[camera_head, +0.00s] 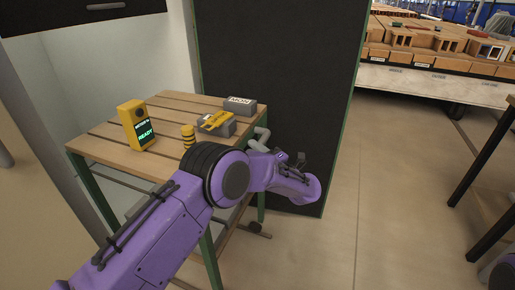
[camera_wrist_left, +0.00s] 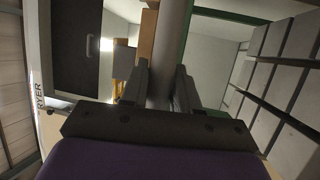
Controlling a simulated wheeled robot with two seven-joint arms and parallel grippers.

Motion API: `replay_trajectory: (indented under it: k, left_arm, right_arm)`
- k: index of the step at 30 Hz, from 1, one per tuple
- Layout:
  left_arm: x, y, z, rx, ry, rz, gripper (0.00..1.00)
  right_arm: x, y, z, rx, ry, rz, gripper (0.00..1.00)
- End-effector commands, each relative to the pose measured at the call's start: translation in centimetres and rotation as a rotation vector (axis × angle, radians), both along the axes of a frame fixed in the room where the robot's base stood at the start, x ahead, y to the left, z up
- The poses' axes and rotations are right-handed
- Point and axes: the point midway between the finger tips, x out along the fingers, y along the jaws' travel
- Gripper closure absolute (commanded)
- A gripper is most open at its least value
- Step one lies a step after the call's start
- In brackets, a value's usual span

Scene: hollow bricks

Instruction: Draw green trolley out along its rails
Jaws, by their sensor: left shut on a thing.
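My left gripper (camera_wrist_left: 163,85) is shut around a grey round bar (camera_wrist_left: 168,45) in the left wrist view, with one finger on each side of it. A green upright part (camera_wrist_left: 190,45) shows just behind the bar. In the head view my purple left arm reaches past the wooden table, and the left gripper (camera_head: 291,159) is partly hidden by its own wrist. A bent grey bar (camera_head: 262,136) shows beside it, in front of a tall dark panel with green edges (camera_head: 280,75). I cannot tell whether these belong to the green trolley. No rails are clearly visible.
The wooden table (camera_head: 180,105) with green legs holds a yellow device (camera_head: 136,125) reading READY, a striped yellow-black post (camera_head: 188,135) and a grey-yellow unit (camera_head: 216,122). A car of hollow bricks (camera_head: 440,40) stands at the back right. Floor right of the panel is clear.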

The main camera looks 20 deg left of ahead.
Motion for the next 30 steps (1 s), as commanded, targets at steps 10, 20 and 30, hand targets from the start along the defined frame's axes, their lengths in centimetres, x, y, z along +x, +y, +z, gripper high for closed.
replay_trajectory:
  k: [10,20,30]
  left_arm:
    - [-0.2,0.0,-0.1,-0.002,0.002,0.009,1.0]
    - [-0.1,0.0,0.0,-0.001,0.0,0.007,0.49]
    - [-0.9,-2.7,-0.5,0.001,-0.001,0.001,0.49]
  right_arm:
    - [0.0,0.0,0.1,0.0,0.0,0.0,0.57]
    - [0.0,0.0,0.1,0.0,0.0,0.0,0.57]
    - [0.0,0.0,0.0,0.0,0.0,0.0,0.57]
